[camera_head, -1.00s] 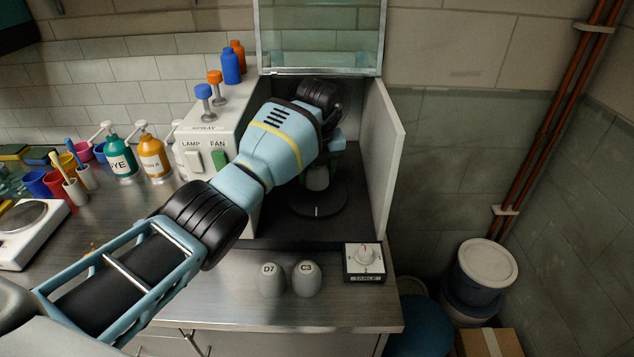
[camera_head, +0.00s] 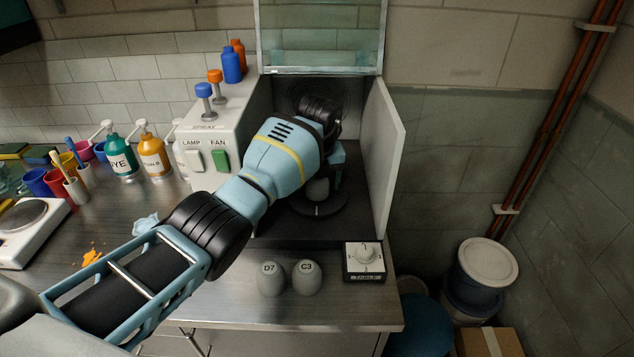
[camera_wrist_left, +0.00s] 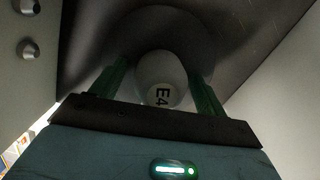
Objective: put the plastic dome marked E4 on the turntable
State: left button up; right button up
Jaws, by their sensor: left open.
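The dome marked E4 (camera_wrist_left: 158,78) is a pale grey rounded piece. It stands on the dark round turntable (camera_head: 318,208) inside the booth, and shows partly in the head view (camera_head: 318,188) below my gripper. My left gripper (camera_wrist_left: 160,88) is open in the booth, its two green-lit fingers on either side of the dome, and it also shows in the head view (camera_head: 322,172). Any small gap between fingers and dome is hard to see. Two similar domes, D7 (camera_head: 271,281) and C3 (camera_head: 307,280), stand on the bench in front. My right gripper is not in view.
Booth walls (camera_head: 386,150) stand close on both sides of my left arm, with a raised glass front (camera_head: 320,40) above. A dial box (camera_head: 364,262) sits at the bench's right front. Bottles, cups and a scale (camera_head: 28,230) fill the left.

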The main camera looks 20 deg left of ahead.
pick_arm(q)
jog(key=shift+r, duration=0.1)
jog(key=r, duration=0.4)
jog(key=s+r, duration=0.1)
jog(key=r, duration=0.7)
jog(key=shift+s+d+p, duration=0.15)
jog(key=shift+d+p, duration=0.15)
jog(key=shift+d, duration=0.05)
jog(key=shift+c, duration=0.3)
dwell(0.6)
